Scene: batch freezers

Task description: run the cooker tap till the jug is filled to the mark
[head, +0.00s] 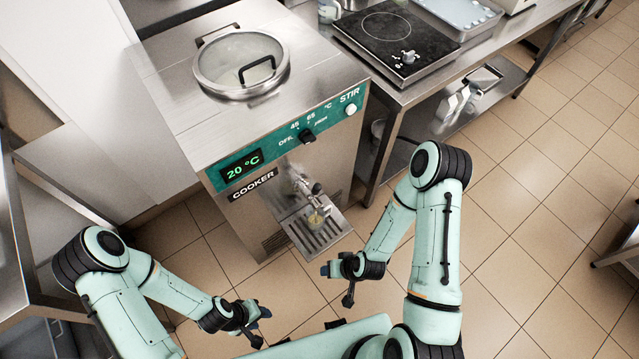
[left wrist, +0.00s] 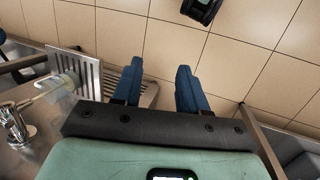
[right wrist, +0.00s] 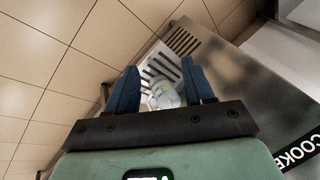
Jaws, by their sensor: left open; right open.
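The cooker (head: 200,110) stands ahead, with a lit display reading 20 °C. Its metal tap (head: 312,190) sticks out low on the front; the tap also shows in the left wrist view (left wrist: 16,124). A small clear jug (head: 316,217) stands on the slotted drip tray (head: 330,234) below the tap. The jug also shows in the left wrist view (left wrist: 63,86) and in the right wrist view (right wrist: 161,94). Its mark and fill level are too small to tell. My left gripper (head: 262,327) is open and empty, apart from the tray. My right gripper (head: 337,285) is open and empty, short of the tray.
A round clear lid (head: 240,62) with a black handle covers the cooker top. A black dial (head: 308,136) and white STIR button (head: 351,109) sit on the green panel. A steel bench with a black hotplate (head: 385,38) stands to the right. The tiled floor (head: 540,190) right is clear.

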